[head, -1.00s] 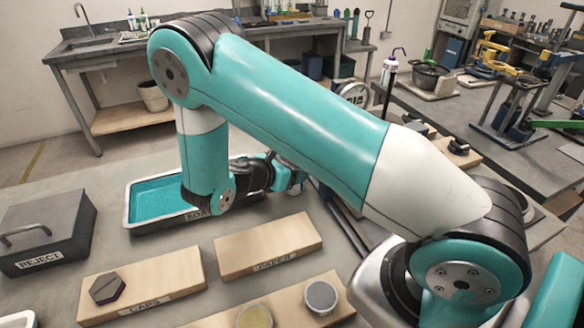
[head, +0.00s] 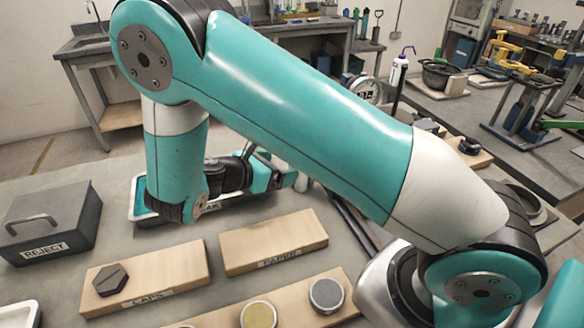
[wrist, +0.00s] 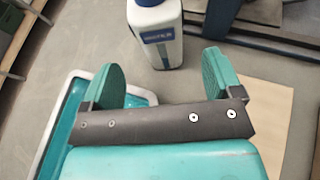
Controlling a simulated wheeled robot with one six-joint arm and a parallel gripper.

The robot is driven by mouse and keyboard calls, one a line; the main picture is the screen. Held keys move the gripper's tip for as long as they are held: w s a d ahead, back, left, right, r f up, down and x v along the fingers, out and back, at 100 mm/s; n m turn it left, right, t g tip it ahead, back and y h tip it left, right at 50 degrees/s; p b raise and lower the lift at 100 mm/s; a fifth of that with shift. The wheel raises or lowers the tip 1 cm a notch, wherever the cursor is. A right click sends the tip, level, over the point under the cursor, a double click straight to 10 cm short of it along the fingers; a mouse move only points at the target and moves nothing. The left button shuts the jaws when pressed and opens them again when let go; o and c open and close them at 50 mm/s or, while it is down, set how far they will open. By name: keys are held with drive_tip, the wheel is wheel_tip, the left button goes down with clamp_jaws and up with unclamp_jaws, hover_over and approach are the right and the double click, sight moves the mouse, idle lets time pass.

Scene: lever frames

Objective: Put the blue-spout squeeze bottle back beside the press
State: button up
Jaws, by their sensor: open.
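A white bottle with a blue label (wrist: 157,35) stands upright on the grey surface in the wrist view, just beyond my gripper (wrist: 160,72) and roughly between its two green pads. Its top is cut off, so I cannot see its spout. My gripper is open and empty. In the head view my gripper (head: 288,180) is low over the table, behind my forearm, and the bottle there is mostly hidden. A white bottle with a purple spout (head: 399,70) stands on the far right bench. A dark press-like frame with a green lever (head: 520,112) stands at the right.
A teal-filled tray (head: 138,198) sits behind my forearm. The PAPER board (head: 273,242), the CAPS board (head: 165,275) and the grey REJECT box (head: 50,222) are nearer. A round dial (head: 363,89) stands behind. Bare table lies between the box and the boards.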

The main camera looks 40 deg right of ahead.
drive_tip(key=s+a+r+m+y, duration=0.6)
drive_tip(key=s+a+r+y, duration=0.1)
drive_tip(key=s, duration=0.3)
drive_tip(key=s+a+r+m+g+y, duration=0.1)
drive_tip(key=s+a+r+m+y, duration=0.5)
drive_tip(key=s+r+y, duration=0.3)
drive_tip(key=shift+s+a+r+y, duration=0.2)
drive_tip(key=shift+s+a+y, duration=0.6)
drive_tip(key=shift+s, duration=0.2)
